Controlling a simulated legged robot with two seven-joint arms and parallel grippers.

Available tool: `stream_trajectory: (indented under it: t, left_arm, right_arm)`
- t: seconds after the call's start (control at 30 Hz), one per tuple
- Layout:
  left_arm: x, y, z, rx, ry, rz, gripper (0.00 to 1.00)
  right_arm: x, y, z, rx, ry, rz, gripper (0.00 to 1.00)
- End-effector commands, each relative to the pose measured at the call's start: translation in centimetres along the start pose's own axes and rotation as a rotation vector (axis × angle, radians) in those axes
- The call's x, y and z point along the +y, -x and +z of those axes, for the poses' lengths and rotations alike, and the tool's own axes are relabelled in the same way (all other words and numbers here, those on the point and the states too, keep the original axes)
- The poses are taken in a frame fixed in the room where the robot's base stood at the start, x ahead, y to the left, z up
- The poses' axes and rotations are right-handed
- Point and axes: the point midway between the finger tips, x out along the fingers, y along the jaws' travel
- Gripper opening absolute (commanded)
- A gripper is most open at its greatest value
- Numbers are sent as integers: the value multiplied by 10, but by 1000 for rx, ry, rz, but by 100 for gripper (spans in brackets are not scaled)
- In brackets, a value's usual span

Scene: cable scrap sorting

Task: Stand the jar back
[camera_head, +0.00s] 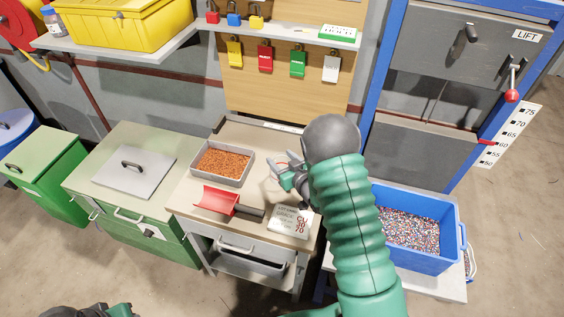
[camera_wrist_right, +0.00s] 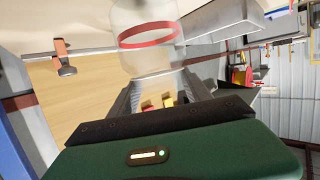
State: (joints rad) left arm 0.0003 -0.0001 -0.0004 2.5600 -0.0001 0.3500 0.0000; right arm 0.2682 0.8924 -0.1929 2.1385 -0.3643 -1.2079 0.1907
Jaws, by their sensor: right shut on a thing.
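The jar (camera_wrist_right: 148,45) is clear and pale with a red band, in the upper middle of the right wrist view. My right gripper (camera_wrist_right: 160,92) is shut on it, with the fingers at its near end. In the head view my right gripper (camera_head: 284,172) is over the bench top, right of the tray of copper-coloured granules.
The bench (camera_head: 188,197) holds a grey tray (camera_head: 232,181), a red scoop (camera_head: 215,200) and a printed card (camera_head: 290,222). A blue crate (camera_head: 428,262) of mixed granules stands to the right. A shelf (camera_head: 185,38) with a yellow bin (camera_head: 125,28) and padlocks hang behind.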

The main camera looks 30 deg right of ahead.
Motion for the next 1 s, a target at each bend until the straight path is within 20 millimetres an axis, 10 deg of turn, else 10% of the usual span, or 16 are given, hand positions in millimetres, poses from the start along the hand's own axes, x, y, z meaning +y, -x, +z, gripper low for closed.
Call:
stream_trajectory:
  t: [0.27,0.3,0.43,0.77,1.0]
  left_arm:
    - [0,-1,0,0,-1,0,36]
    - [0,-1,0,0,-1,0,36]
    - [0,-1,0,0,-1,0,36]
    - [0,-1,0,0,0,0,36]
    - [0,0,0,0,-1,0,36]
  right_arm:
    - [3,-4,13,4,-1,2,0]
    - [3,-4,13,3,0,2,59]
    - [2,-4,12,3,1,2,76]
    - [2,-2,12,2,0,2,78]
    - [4,41,13,0,-1,6,78]
